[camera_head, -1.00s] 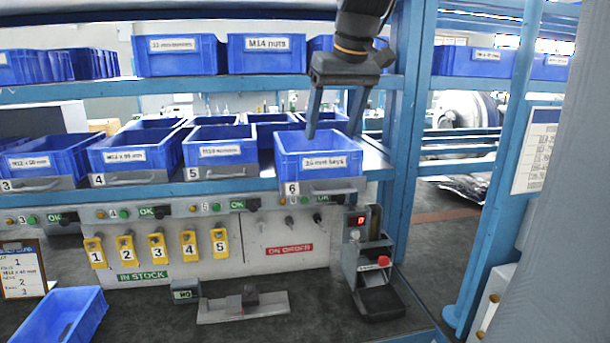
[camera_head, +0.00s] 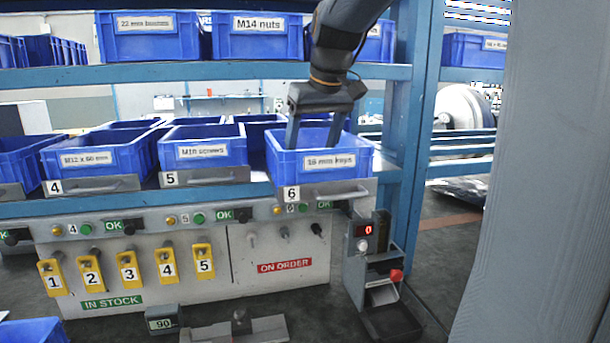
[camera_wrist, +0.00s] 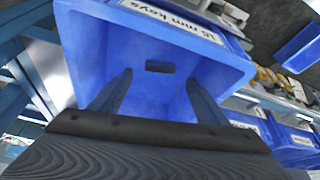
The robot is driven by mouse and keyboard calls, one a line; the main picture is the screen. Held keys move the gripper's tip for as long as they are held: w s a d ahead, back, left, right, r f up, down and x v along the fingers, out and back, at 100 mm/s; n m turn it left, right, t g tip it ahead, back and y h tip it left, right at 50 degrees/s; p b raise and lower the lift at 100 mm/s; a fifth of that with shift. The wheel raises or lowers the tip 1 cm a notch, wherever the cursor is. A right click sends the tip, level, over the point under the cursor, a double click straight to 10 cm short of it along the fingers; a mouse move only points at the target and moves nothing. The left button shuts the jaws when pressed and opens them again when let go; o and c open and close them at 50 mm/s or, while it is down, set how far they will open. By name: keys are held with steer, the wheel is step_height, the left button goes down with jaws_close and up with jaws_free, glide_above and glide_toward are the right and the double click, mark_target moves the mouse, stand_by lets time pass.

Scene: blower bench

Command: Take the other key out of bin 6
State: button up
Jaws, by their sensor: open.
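Bin 6 (camera_head: 322,163) is a blue open bin labelled "16 mm keys" at the right end of the shelf. My gripper (camera_head: 315,135) points down into it from above, its fingers apart and their tips partly behind the bin's front wall. In the wrist view my gripper (camera_wrist: 158,82) has one finger on each side, with bare blue bin surface between. A small dark oblong key (camera_wrist: 160,66) lies in the bin, just past the fingertips and roughly centred between them. Nothing is between the fingers. I cannot see contact with the bin walls.
The bin of M10 screws (camera_head: 203,152) stands just left of bin 6. An upper shelf (camera_head: 200,71) with more bins runs behind my arm. A blue upright post (camera_head: 412,130) stands close on the right. A grey device (camera_head: 366,250) with a red button is below.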

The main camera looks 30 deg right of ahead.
steer(key=shift+s+p+x, duration=0.1)
steer(key=shift+p+x, duration=0.15)
steer(key=shift+x, duration=0.85)
steer(key=shift+s+p+x, duration=0.15)
steer(key=shift+p+x, duration=0.05)
steer(key=shift+x, duration=0.85)
steer(key=shift+a+f, duration=0.1)
steer(key=c, duration=1.2)
